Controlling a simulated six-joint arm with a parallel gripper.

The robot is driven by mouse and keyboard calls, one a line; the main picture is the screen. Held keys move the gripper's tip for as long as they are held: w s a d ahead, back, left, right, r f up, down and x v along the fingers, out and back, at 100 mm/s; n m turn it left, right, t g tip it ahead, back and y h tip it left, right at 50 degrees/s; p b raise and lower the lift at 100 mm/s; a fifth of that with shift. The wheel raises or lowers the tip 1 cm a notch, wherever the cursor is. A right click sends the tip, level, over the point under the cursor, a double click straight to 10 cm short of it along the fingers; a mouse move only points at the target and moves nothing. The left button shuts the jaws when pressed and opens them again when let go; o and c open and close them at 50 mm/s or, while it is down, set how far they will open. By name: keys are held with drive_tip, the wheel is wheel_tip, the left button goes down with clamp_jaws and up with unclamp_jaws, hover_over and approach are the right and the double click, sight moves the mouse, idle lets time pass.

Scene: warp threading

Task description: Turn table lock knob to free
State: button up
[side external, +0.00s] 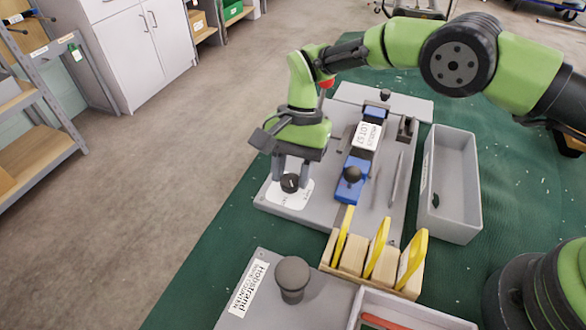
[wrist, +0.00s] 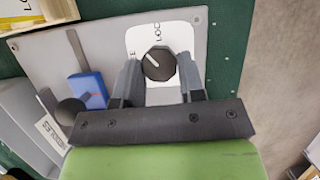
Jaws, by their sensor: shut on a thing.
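The table lock knob (side external: 290,183) is a round black knob on a white label plate (side external: 297,196) at the left of the grey work plate. In the wrist view the knob (wrist: 158,65) has a white pointer line aimed to the upper left. My gripper (side external: 289,178) points down over the plate. Its two fingers (wrist: 159,68) stand on either side of the knob, shut on it. The fingers hide parts of the label.
A blue block with a black knob (side external: 352,184) and a white-labelled part (side external: 366,136) stand right of my gripper. Wooden blocks with yellow pieces (side external: 380,254) are in front. A grey bin (side external: 460,200) is at the right. A large grey knob (side external: 292,276) stands near the front.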

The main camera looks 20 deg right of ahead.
drive_tip(key=shift+n, duration=0.7)
drive_tip(key=shift+h, duration=0.3)
drive_tip(key=o, duration=0.9)
drive_tip(key=shift+s+a+r+v, duration=0.15)
drive_tip(key=shift+s+a+v, duration=0.15)
drive_tip(key=shift+v, duration=1.3)
drive_tip(key=shift+s+a+r+v, duration=0.15)
drive_tip(key=shift+s+v, duration=0.1)
drive_tip(key=shift+v, duration=1.35)
drive_tip(key=shift+s+a+r+v, duration=0.1)
drive_tip(key=shift+s+a+v, duration=0.2)
drive_tip(key=shift+v, duration=1.3)
